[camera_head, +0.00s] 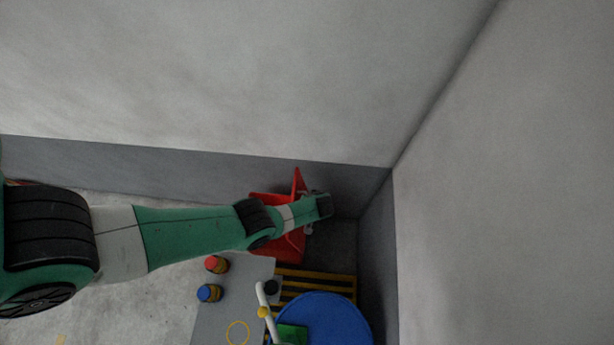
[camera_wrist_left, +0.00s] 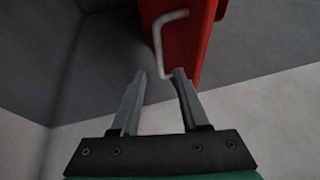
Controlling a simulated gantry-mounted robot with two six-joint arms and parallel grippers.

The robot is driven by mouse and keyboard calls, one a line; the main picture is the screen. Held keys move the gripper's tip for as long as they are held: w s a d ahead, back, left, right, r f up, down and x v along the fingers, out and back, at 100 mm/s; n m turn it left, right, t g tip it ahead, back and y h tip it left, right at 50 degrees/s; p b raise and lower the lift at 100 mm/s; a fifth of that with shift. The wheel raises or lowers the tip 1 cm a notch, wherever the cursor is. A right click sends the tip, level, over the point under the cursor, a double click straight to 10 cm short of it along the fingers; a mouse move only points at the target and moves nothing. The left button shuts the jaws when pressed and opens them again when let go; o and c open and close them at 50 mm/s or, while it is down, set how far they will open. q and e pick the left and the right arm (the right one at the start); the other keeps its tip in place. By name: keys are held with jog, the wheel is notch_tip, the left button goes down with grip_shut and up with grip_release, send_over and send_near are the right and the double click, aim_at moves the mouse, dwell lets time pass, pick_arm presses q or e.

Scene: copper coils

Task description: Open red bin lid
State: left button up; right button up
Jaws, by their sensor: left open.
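The red bin (camera_head: 293,246) stands near the wall corner in the head view, partly hidden by my left arm. A red panel, apparently its lid (camera_head: 297,178), stands up steeply at the back. In the left wrist view a red panel (camera_wrist_left: 188,45) carries a bent grey handle (camera_wrist_left: 157,40). My left gripper (camera_wrist_left: 160,74) is open, with its two fingertips on either side of the handle's lower end in the picture. I cannot tell whether they touch it. My right gripper is not in view.
Grey walls (camera_head: 380,140) meet in a corner close to the bin. A blue round lid or drum top (camera_head: 325,325), a yellow-black striped pallet (camera_head: 315,280), and a grey surface (camera_head: 235,300) with a red can (camera_head: 216,264) and a blue can (camera_head: 208,293) lie in front.

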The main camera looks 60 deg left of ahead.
pick_arm(q)
jog(key=p+v, duration=0.3)
jog(key=v, duration=0.2)
jog(key=shift+d+r+p, duration=0.15)
jog(key=shift+r+p, duration=0.1)
jog(key=shift+p, duration=0.15)
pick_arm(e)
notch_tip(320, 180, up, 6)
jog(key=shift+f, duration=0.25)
